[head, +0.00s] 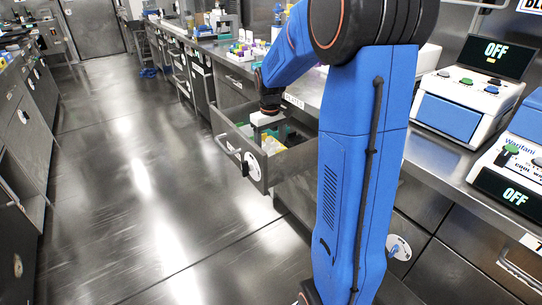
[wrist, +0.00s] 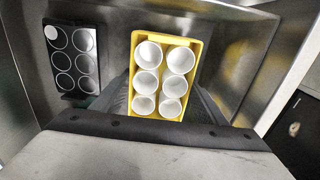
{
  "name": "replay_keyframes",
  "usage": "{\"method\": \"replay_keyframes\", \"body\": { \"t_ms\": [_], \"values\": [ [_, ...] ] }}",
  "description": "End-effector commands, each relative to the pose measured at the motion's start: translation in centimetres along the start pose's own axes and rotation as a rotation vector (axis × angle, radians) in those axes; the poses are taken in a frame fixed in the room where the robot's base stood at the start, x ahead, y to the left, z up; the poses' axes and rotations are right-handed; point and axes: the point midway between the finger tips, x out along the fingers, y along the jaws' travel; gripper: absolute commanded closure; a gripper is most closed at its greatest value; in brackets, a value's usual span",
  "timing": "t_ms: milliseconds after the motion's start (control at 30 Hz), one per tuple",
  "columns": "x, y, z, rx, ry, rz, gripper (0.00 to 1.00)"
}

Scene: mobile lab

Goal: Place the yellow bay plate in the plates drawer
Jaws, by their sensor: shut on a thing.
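The yellow bay plate (wrist: 193,62) has several white round wells and shows in the middle of the wrist view. It sits between the dark fingers of my gripper (wrist: 160,103), which is shut on it. In the head view my gripper (head: 267,120) points down inside the open plates drawer (head: 228,142). The drawer's metal walls (wrist: 110,38) surround the plate in the wrist view. I cannot tell whether the plate touches the drawer floor. My arm hides part of the drawer in the head view.
A black plate (wrist: 72,58) with several round wells lies left of the yellow one in the drawer. The counter above holds bottles and racks (head: 247,48). Two devices reading OFF (head: 470,92) stand at right. The aisle floor (head: 140,180) is clear.

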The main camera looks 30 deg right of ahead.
Motion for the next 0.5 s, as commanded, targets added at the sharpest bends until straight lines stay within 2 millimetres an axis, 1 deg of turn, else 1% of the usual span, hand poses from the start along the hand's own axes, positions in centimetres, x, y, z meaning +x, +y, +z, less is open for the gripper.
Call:
{"method": "replay_keyframes", "body": {
  "t_ms": [167,333,400,500],
  "values": [
    [1.1,0.0,0.0,0.000,-0.001,0.000,0.57],
    [3.4,0.0,0.0,0.000,-0.002,-0.001,0.57],
    [3.9,0.0,0.0,0.000,0.000,0.000,0.57],
    [4.0,0.0,0.0,0.000,0.001,0.000,0.57]
  ]
}}
